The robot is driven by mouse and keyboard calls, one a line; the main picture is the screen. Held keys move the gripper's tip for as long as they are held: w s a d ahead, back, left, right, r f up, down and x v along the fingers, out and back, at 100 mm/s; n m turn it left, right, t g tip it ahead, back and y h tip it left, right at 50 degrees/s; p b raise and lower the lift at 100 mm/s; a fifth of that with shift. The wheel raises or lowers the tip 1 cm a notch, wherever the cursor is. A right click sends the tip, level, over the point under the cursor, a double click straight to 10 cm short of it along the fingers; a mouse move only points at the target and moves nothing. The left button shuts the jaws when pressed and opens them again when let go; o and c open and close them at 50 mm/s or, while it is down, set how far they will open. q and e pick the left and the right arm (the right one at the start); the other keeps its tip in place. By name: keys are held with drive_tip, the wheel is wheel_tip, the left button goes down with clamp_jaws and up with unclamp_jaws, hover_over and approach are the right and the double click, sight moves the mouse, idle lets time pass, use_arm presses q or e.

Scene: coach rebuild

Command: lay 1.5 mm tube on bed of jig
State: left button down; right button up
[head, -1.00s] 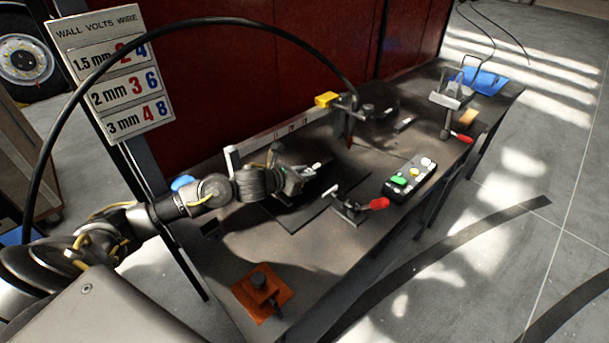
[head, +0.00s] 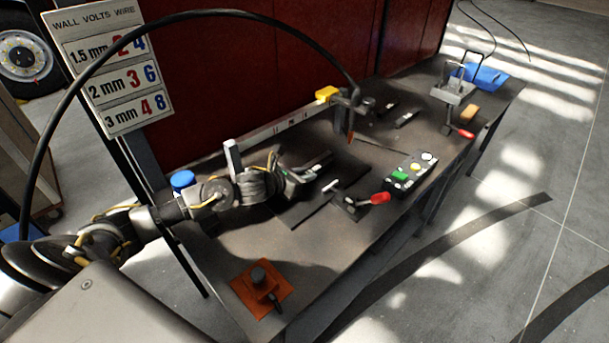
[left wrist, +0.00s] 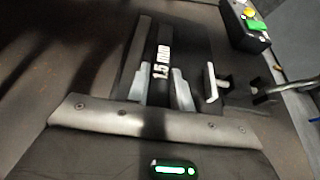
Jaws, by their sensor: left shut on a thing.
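My left gripper (head: 306,174) is over the left part of the dark jig (head: 312,212) on the bench. In the left wrist view its two grey fingers (left wrist: 158,88) are shut on a dark tube (left wrist: 163,40) marked 1.5 mm, which lies lengthwise between them. Whether the tube touches the jig's bed or hangs just above it, I cannot tell. The jig's toggle clamp (head: 352,205), with a red handle (head: 380,198), stands just right of the gripper; its pale tip (left wrist: 211,82) shows right of the tube. My right gripper is not in view.
A control box (head: 410,175) with coloured buttons stands right of the clamp. An orange fixture (head: 262,288) is at the near end. A wall sign (head: 108,70) lists wire settings.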

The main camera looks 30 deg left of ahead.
use_arm(q)
drive_tip(key=c, duration=1.2)
unclamp_jaws()
drive_tip(key=shift+d+r, duration=0.1)
drive_tip(key=shift+c, duration=0.2)
drive_tip(key=shift+w+a, duration=0.1)
drive_tip(key=shift+a, duration=0.1)
drive_tip(key=shift+r, duration=0.15)
drive_tip(key=shift+r+p, duration=0.25)
drive_tip(key=shift+p, duration=0.15)
drive_tip(key=shift+w+r+p, duration=0.15)
drive_tip(key=shift+r+p, duration=0.25)
drive_tip(key=shift+p, duration=0.1)
drive_tip(key=b+v, duration=0.1)
drive_tip(key=v, duration=0.2)
drive_tip(key=b+v, duration=0.1)
drive_tip(key=v, duration=0.7)
drive_tip(key=shift+s+d+f+b, duration=0.1)
drive_tip(key=shift+s+f+b, duration=0.15)
drive_tip(key=shift+f+b, duration=0.15)
drive_tip(key=shift+s+r, duration=0.3)
drive_tip(key=shift+s, duration=0.2)
